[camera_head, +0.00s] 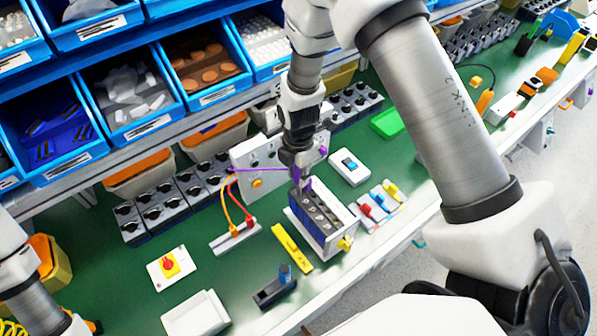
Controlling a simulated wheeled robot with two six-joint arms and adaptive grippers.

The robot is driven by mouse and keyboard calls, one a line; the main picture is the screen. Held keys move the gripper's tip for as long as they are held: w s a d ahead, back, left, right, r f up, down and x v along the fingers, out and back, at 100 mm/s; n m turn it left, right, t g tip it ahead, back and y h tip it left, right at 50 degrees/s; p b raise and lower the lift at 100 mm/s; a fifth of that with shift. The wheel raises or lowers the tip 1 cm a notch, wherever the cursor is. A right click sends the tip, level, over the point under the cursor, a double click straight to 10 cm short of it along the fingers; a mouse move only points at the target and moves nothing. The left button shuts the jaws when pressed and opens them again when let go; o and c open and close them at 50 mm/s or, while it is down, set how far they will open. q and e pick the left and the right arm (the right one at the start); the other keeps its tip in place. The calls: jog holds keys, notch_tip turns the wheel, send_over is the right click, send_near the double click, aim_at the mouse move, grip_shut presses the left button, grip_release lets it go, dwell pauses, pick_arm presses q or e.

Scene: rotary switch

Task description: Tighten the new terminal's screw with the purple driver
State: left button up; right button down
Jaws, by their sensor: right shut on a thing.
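My right gripper (299,160) points down over the rotary switch block and is shut on the purple driver (298,178), which shows just below the fingers. The block (332,234) is a pale box with a dark top carrying a row of grey terminals (318,208) and a yellow knob (345,244) at its near end. The driver is at the far end of that row. Its tip and the screw are too small and covered to tell whether they touch. Only links of my left arm show at the lower left; its gripper is out of view.
A white panel (250,153) with wires stands behind the block. A yellow bar (291,247), a wired terminal strip (235,238), a dark clamp-like part (275,290), and a white tray (196,315) lie nearby. Colored small parts (378,204) lie right. Blue bins (125,100) line the back.

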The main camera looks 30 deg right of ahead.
jog(key=m+p, duration=0.1)
jog(key=m, duration=0.3)
jog(key=shift+r, duration=0.15)
jog(key=shift+m+p, duration=0.3)
jog(key=shift+m, duration=0.8)
jog(key=shift+f+m, duration=0.25)
jog(key=shift+m, duration=0.35)
jog(key=shift+r+m+p, duration=0.15)
jog(key=shift+m+p, duration=0.25)
jog(key=shift+m, duration=0.7)
jog(key=m+p, duration=0.1)
jog(key=m, duration=0.3)
jog(key=shift+w, duration=0.15)
jog(key=shift+d+m, duration=0.1)
jog(key=shift+m, duration=0.8)
